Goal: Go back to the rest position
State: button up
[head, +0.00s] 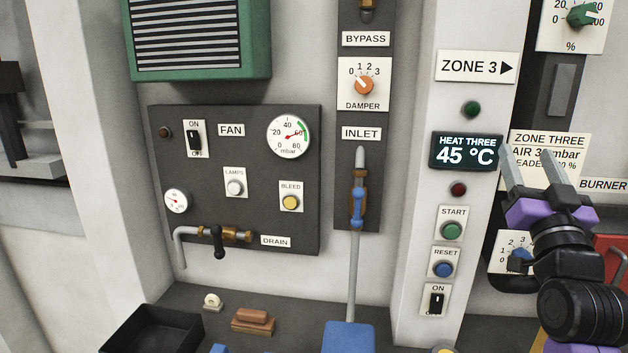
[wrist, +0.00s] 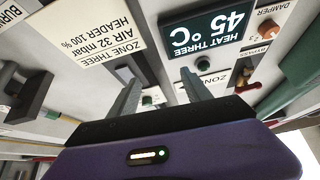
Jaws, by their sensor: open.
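My gripper (head: 530,168) is at the right of the head view, raised in front of the zone three panel. Its two grey fingers stand apart with nothing between them. In the wrist view the fingers (wrist: 160,92) point toward the panel, below the upside-down display and card. The display (head: 466,151) reads HEAT THREE 45 °C and is just left of the fingers. The ZONE THREE card (head: 549,150) is partly hidden behind the fingers. I cannot tell whether the fingers touch anything.
A white column carries a start button (head: 452,230), a reset button (head: 444,269) and a switch (head: 436,299). The fan panel (head: 240,150) is at left, with a drain valve. A blue-handled inlet valve (head: 357,205) is in the middle. A black tray (head: 150,330) lies below.

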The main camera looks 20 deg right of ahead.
jog(key=s+a+f+n+y, duration=0.2)
jog(key=s+a+f+y, duration=0.15)
jog(key=a+f, duration=0.65)
jog(key=s+a+f+n+y, duration=0.25)
jog(key=s+a+f, duration=0.25)
jog(key=a+f, duration=0.6)
jog(key=s+a+f+n+g+y, duration=0.1)
jog(key=s+a+f+y, duration=0.1)
jog(key=s+a+f, duration=0.2)
jog(key=s+a+f+n+g+y+b, duration=0.1)
jog(key=s+a+f+g+y, duration=0.1)
jog(key=s+f, duration=0.6)
jog(key=s+a+f+n+g+y, duration=0.1)
jog(key=s+a+f+g+y, duration=0.1)
jog(key=s+a+f, duration=0.4)
jog(key=s+y, duration=0.1)
jog(key=s, duration=0.3)
jog(key=shift+s+a+b, duration=0.15)
jog(key=shift+s+b, duration=0.15)
